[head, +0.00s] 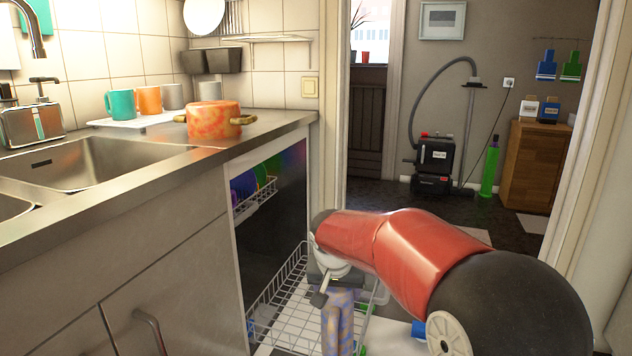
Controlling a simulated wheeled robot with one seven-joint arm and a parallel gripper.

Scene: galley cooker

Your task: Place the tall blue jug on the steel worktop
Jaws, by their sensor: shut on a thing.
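The tall blue jug (339,322), mottled blue and tan, stands upright low in the view, over or in the pulled-out lower dishwasher rack. Its lower part is cut off by the picture's bottom edge. My gripper (331,292) is at the jug's top and shut on it; my arm comes in from the right. I cannot tell whether the jug still touches the rack. The steel worktop (275,126) is at the upper left, above and beyond my gripper.
An orange mottled pot (214,120) stands near the worktop's right end. Behind it are several mugs (149,100) on a white mat. The sink (95,158) is at left. The wire lower rack (285,312) is pulled out; an upper rack (255,200) holds dishes. A doorway opens at right.

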